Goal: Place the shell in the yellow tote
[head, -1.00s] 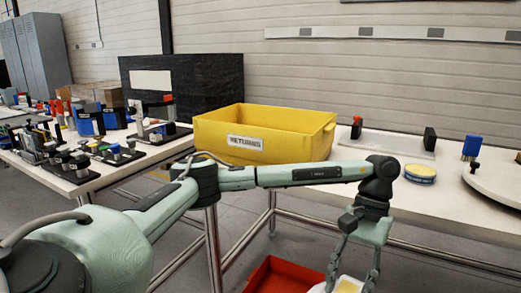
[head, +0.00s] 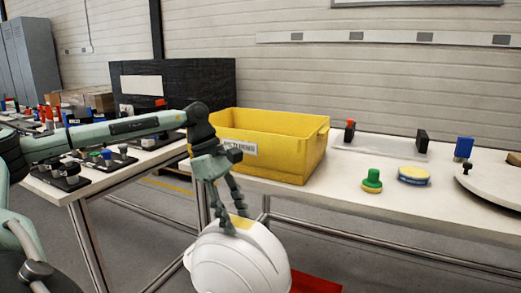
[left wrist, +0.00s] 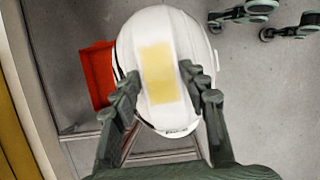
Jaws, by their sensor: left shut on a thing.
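The shell (head: 243,262) is a white helmet shell with a pale yellow patch on its crown. It hangs below my left gripper (head: 231,224), in front of the table edge and lower than the tabletop. My left gripper is shut on the shell, and in the left wrist view its fingers (left wrist: 165,88) lie on both sides of the shell (left wrist: 168,35). The yellow tote (head: 312,158) stands on the table behind the shell, with a white label partly covered by my gripper. My right gripper is not in the head view.
A red bin (head: 316,284) is on the floor behind the shell, and it also shows in the left wrist view (left wrist: 98,72).

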